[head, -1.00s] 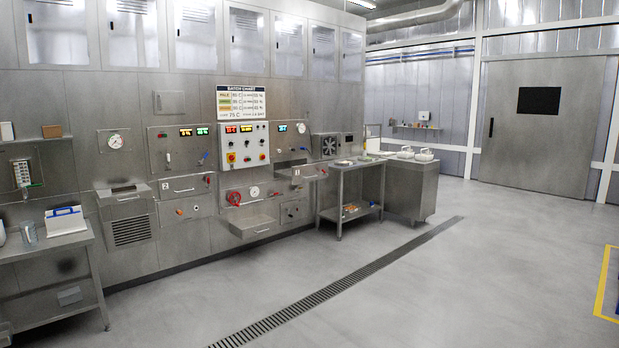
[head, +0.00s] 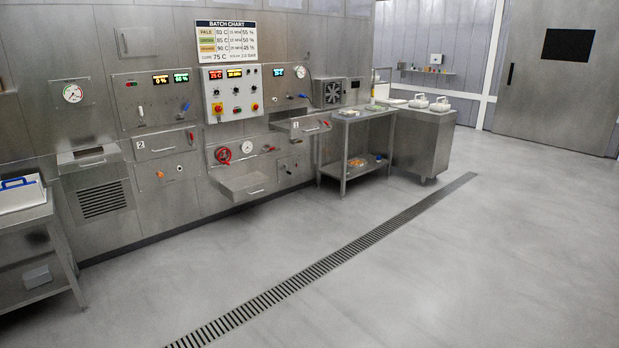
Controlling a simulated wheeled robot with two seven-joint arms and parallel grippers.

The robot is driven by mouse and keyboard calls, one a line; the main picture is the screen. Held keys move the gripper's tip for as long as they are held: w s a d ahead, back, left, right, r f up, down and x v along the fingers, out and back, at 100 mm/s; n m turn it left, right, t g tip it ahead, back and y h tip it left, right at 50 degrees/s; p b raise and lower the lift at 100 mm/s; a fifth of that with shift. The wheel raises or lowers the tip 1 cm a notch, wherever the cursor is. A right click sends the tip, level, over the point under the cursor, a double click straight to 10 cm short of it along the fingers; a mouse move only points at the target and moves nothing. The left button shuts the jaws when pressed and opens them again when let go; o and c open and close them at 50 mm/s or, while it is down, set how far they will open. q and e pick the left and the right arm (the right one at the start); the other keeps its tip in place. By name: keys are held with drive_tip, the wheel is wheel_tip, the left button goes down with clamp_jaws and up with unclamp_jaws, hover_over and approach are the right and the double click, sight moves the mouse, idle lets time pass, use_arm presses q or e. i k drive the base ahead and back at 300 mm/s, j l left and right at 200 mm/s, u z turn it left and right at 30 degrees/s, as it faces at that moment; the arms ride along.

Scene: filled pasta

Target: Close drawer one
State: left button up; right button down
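Drawer one (head: 302,128) is a grey steel drawer marked with a small "1". It sits on the machine wall right of the control panel and sticks out from the wall, open. A bar handle shows on its front, with a red part near its right end. Drawer two (head: 165,144), marked "2", is on the left and looks flush with the wall. Neither of my grippers is in view.
A steel side table (head: 356,142) stands close to the right of drawer one. An open steel tray (head: 242,181) juts from the wall lower left of it. A floor drain (head: 330,258) crosses the clear grey floor.

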sight(300, 126)
drive_tip(key=i, duration=2.45)
